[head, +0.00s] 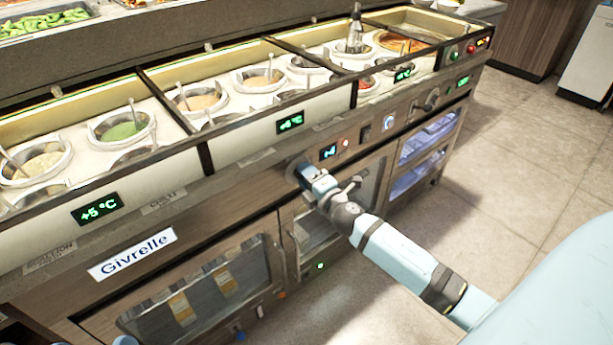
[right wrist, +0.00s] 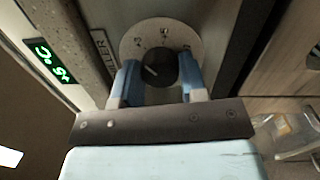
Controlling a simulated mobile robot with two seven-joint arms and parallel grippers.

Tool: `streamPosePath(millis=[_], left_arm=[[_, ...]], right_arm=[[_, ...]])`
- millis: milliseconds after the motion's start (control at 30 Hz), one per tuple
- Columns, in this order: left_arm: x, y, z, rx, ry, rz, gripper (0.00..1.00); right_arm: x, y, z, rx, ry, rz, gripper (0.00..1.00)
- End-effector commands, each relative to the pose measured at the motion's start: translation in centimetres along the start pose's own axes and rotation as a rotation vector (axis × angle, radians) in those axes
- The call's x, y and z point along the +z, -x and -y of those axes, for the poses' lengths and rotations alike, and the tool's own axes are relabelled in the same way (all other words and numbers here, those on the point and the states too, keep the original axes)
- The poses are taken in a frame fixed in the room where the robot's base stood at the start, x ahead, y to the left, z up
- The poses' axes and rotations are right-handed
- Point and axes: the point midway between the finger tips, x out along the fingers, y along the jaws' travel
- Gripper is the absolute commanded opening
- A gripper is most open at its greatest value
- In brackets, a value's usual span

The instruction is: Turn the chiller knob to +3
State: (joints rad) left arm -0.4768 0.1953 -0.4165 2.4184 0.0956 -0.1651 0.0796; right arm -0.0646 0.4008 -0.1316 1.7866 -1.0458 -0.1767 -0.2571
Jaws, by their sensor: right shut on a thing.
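The chiller knob (right wrist: 161,66) is a dark round knob with a short white pointer line, on a pale round dial plate (right wrist: 133,47) with small marks too small to read surely. In the right wrist view my right gripper (right wrist: 160,78) has its two blue fingers on either side of the knob, shut on it. The pointer lies on the knob's left part. In the head view my right gripper (head: 309,176) reaches the counter's front panel and hides the knob.
A counter with several sauce wells (head: 122,127) runs above the panel. Other displays (head: 290,122) and a dark knob (head: 432,99) are farther right. Glass-fronted doors (head: 205,295) lie below. Tiled floor (head: 520,140) is open at right.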

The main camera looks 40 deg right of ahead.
Motion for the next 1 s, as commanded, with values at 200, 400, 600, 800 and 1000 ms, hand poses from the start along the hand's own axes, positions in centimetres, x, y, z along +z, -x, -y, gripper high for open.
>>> streamPosePath(millis=[200,400,600,800,1000], left_arm=[[0.1,0.1,0.0,-0.001,0.001,0.002,0.93],[-0.1,-0.1,0.1,0.0,-0.002,-0.002,0.93],[-0.4,-0.3,0.1,0.002,-0.007,-0.011,0.93],[-0.5,-0.4,0.2,0.0,-0.011,-0.009,0.93],[-0.1,-0.2,0.2,-0.002,-0.008,-0.002,0.93]], right_arm=[[-0.1,0.0,-0.1,0.001,-0.001,-0.001,0.62],[0.0,0.0,0.0,0.0,-0.001,-0.001,0.65],[-0.1,0.7,0.1,-0.002,-0.003,-0.001,0.65],[-0.1,4.1,0.1,-0.003,-0.004,-0.001,0.65],[-0.1,8.7,0.1,-0.002,-0.004,0.001,0.65]])
